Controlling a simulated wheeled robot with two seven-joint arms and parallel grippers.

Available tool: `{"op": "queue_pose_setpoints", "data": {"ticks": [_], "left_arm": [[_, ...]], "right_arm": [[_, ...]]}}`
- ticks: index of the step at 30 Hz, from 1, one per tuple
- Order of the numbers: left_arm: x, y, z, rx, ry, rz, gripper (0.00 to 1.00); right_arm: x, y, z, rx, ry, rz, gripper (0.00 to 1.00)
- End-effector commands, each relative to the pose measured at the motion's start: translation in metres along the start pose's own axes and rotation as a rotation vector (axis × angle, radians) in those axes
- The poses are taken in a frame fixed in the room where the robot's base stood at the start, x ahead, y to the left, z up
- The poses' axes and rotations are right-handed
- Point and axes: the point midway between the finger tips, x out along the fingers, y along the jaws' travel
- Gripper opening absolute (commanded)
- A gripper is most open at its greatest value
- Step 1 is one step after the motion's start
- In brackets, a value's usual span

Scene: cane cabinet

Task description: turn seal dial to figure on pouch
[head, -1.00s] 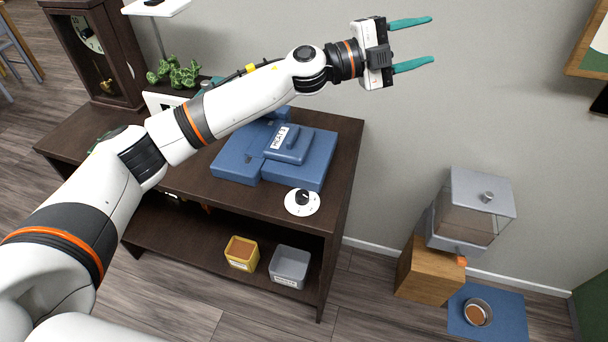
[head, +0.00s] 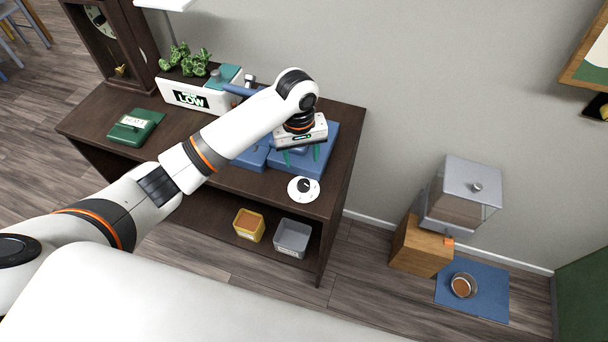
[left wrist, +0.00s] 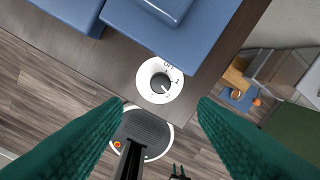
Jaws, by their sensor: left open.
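The seal dial is a white disc with a black knob (head: 304,186) on the front right of the dark cabinet top. In the left wrist view the dial (left wrist: 150,70) lies ahead between my fingers, with small marks, one like "OFF", at its upper edge. A green pouch (head: 150,120) with a white label lies at the left of the top; the label seems to read "HEAT" and a figure I cannot read surely. My left gripper (head: 302,157) points down, open and empty, above the blue sealer (head: 318,152), behind the dial. Its teal fingers (left wrist: 160,104) touch nothing visible.
A white box (head: 180,98) reading "LOW" stands behind the pouch, with a green plant (head: 185,60) above it. Yellow (head: 249,226) and grey (head: 292,238) bins sit on the lower shelf. A wooden stand (head: 420,248) with a clear-sided container (head: 466,190) stands right. The dial's front is clear.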

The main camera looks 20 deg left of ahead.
Motion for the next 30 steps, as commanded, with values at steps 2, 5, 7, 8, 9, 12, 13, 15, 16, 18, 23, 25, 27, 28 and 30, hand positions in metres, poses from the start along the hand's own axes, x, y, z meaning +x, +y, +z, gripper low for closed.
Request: {"op": "queue_pose_setpoints", "data": {"ticks": [2, 5, 7, 8, 9, 12, 13, 15, 16, 18, 23, 25, 27, 28, 30], "left_arm": [[0.010, 0.001, -0.001, 0.000, 0.002, 0.003, 0.53], [0.027, 0.001, 0.000, 0.000, 0.000, 0.004, 0.53], [0.042, 0.001, 0.000, 0.000, 0.001, 0.004, 0.53], [0.048, 0.001, 0.000, 0.000, 0.001, 0.003, 0.53], [0.057, 0.001, 0.000, 0.001, -0.001, 0.004, 0.53], [0.076, 0.000, 0.000, 0.000, -0.002, 0.003, 0.53], [0.081, 0.000, 0.000, 0.001, -0.002, 0.002, 0.53], [0.092, 0.000, 0.001, 0.002, -0.003, 0.002, 0.53], [0.097, 0.000, 0.001, 0.001, -0.003, 0.002, 0.53], [0.105, 0.000, 0.001, 0.002, -0.003, 0.002, 0.53], [0.114, 0.000, 0.001, 0.002, -0.005, 0.001, 0.53], [0.115, 0.000, 0.001, 0.003, -0.006, 0.000, 0.53], [0.116, 0.000, 0.001, 0.003, -0.006, 0.000, 0.53], [0.116, 0.000, 0.001, 0.003, -0.006, 0.000, 0.53], [0.115, 0.000, 0.001, 0.003, -0.006, 0.000, 0.53]], "right_arm": [[-0.001, 0.000, 0.000, 0.000, 0.000, 0.000, 0.36], [-0.003, 0.000, 0.000, 0.000, 0.000, 0.000, 0.36], [-0.004, 0.000, 0.000, 0.000, 0.000, 0.000, 0.36], [-0.004, 0.000, 0.000, 0.000, 0.000, 0.000, 0.36], [-0.005, 0.000, 0.000, 0.000, 0.000, 0.000, 0.36], [-0.006, 0.000, 0.001, 0.000, 0.000, 0.000, 0.36], [-0.006, 0.000, 0.001, 0.000, 0.000, 0.000, 0.36], [-0.007, 0.000, 0.001, 0.000, 0.000, 0.000, 0.36], [-0.007, 0.000, 0.001, 0.000, 0.000, 0.000, 0.36], [-0.007, 0.000, 0.001, 0.000, 0.000, 0.000, 0.36], [-0.007, 0.000, 0.001, 0.000, 0.000, 0.000, 0.36], [-0.007, 0.000, 0.001, 0.000, 0.000, 0.000, 0.36], [-0.007, 0.000, 0.001, 0.000, 0.000, 0.000, 0.36], [-0.007, 0.000, 0.001, 0.000, 0.000, 0.000, 0.36], [-0.007, 0.000, 0.001, 0.000, 0.000, 0.000, 0.36]]}}
